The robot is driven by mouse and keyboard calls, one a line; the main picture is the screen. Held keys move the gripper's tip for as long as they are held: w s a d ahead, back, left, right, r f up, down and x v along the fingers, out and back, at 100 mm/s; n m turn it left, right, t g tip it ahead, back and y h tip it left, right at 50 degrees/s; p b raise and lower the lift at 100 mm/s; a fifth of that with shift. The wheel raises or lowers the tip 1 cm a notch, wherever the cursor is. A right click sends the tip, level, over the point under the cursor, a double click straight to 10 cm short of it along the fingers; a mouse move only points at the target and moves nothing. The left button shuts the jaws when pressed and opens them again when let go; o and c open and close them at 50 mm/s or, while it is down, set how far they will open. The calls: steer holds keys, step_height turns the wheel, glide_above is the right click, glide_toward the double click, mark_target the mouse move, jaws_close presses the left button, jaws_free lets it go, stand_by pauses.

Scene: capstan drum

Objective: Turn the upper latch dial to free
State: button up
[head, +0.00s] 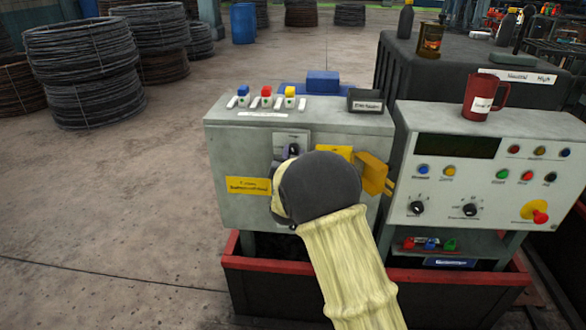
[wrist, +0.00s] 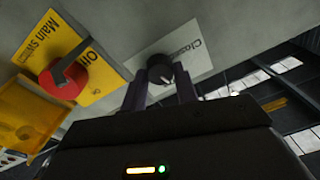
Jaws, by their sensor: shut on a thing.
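A black dial (wrist: 160,67) sits on a white plate (wrist: 195,52) on the grey panel in the wrist view. The plate has printed lettering, only partly readable. My gripper (wrist: 161,85) is shut on this dial, with one dark finger on each side of it. In the head view the plate (head: 291,136) shows above my arm. The dial is largely hidden there behind my gripper and wrist. Whether this is the upper latch dial, and which setting it points to, I cannot tell.
A red main switch (wrist: 62,78) on a yellow plate lies left of the dial in the wrist view, beside an open yellow cover (wrist: 27,112). In the head view, colored toggles (head: 266,97) top the grey cabinet (head: 232,150). A control console (head: 480,170) stands close at right.

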steer(key=shift+f+m+h+b, duration=0.15)
steer(key=shift+m+h+b, duration=0.15)
steer(key=shift+m+b, duration=1.5)
steer(key=o, duration=1)
steer(key=shift+c, duration=0.2)
steer(key=s+f+b, duration=0.1)
steer(key=s, duration=1.6)
steer(key=shift+s+a+f, duration=0.2)
steer(key=shift+a+f, duration=0.05)
steer(key=shift+a, duration=0.05)
